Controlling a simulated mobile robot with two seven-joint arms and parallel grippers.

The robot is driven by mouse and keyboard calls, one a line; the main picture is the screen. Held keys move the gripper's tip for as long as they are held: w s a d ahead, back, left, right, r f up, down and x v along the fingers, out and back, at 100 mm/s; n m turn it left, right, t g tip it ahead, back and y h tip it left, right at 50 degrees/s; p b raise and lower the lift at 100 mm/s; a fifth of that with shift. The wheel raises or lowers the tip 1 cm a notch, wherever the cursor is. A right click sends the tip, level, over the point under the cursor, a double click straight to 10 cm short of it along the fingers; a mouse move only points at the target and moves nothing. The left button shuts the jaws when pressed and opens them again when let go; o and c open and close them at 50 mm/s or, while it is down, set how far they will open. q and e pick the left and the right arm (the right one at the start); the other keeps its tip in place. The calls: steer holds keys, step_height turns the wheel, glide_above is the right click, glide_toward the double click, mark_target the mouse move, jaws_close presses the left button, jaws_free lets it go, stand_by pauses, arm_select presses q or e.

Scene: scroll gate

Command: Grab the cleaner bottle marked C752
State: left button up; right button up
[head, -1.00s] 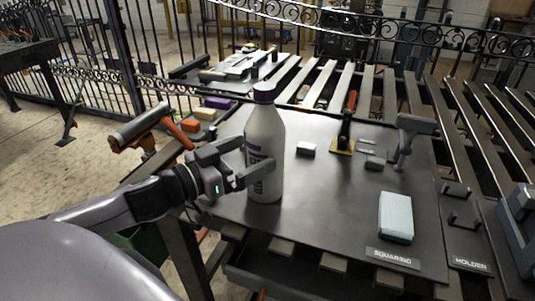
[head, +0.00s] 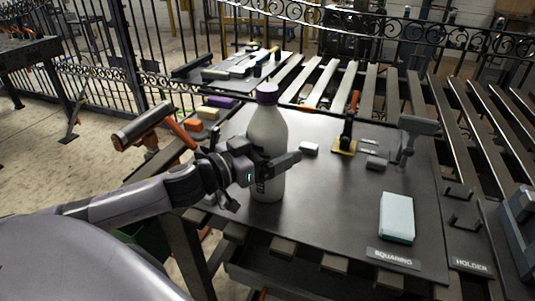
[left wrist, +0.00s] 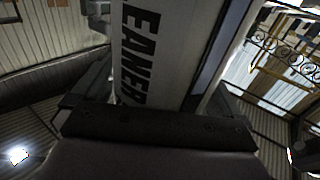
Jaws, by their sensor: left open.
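The white cleaner bottle (head: 266,130) with a purple cap stands upright on the dark workbench (head: 330,215). My left gripper (head: 275,162) is at the bottle's lower half, with one finger reaching across its front; the other finger is hard to make out in the head view. In the left wrist view the bottle (left wrist: 165,45) fills the space between the two open fingers, close to the palm. Its dark letters read "EANER"; the mark C752 is not legible. My right gripper is not in view.
A hammer (head: 347,130), a grey tool (head: 410,138), small blocks and a pale blue box (head: 397,217) lie to the bottle's right. An orange-handled tool (head: 150,125) and coloured blocks are at the left. Slatted rails and an iron fence stand behind.

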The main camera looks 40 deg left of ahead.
arm_select(q)
steer(key=shift+w, duration=0.1)
steer(key=c, duration=1.2)
steer(key=shift+r, duration=0.15)
